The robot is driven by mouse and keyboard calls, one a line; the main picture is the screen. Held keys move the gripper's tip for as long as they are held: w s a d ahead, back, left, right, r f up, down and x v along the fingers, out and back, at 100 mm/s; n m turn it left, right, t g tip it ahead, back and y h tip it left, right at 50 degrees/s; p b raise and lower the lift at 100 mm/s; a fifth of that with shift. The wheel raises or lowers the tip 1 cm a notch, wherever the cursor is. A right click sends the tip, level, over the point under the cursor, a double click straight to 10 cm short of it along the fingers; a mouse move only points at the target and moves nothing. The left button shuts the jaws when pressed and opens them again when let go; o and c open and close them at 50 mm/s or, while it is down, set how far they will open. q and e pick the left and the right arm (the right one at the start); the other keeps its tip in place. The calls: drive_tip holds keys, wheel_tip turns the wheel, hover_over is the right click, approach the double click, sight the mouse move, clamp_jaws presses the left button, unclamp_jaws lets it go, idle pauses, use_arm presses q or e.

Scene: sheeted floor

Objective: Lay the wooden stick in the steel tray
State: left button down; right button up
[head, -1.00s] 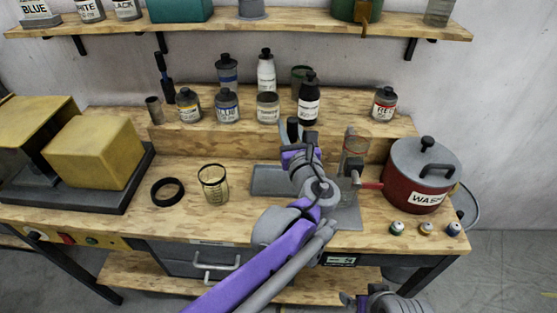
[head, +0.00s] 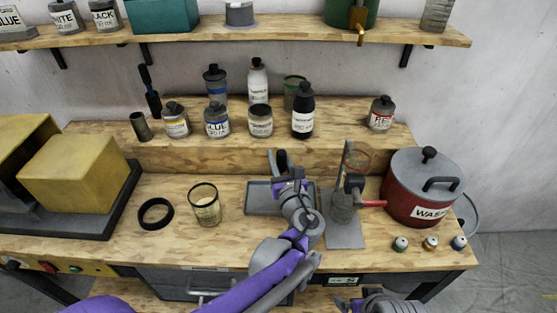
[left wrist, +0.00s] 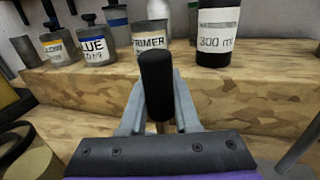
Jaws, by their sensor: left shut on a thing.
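The wooden stick (left wrist: 157,85) has a thick black end and a short brown shaft below it, partly hidden. In the left wrist view it stands between the two grey fingers of my left gripper (left wrist: 158,108), which is shut on it. In the head view my left gripper (head: 284,163) is over the back part of the bench, above the steel tray. The steel tray (head: 259,200) is a shallow grey tray on the bench, partly covered by my left arm. My right gripper (head: 372,303) shows only in part at the bottom edge, its fingers unclear.
A glass beaker (head: 205,208) and a black ring (head: 156,214) stand left of the tray. A stand with a red handle (head: 345,212) and a red waste pot (head: 415,200) are to the right. Several bottles line the raised step (head: 335,145) behind.

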use_arm(q)
drive_tip(key=shift+f, duration=0.25)
drive_tip(key=shift+f, duration=0.2)
drive_tip(key=c, duration=0.6)
unclamp_jaws()
drive_tip(key=shift+c, duration=0.2)
drive_tip(key=shift+r, duration=0.2)
drive_tip(key=shift+s+d, duration=0.1)
drive_tip(key=shift+s, duration=0.2)
drive_tip(key=b+v, duration=0.1)
drive_tip(key=v, duration=1)
drive_tip(key=shift+s, duration=0.25)
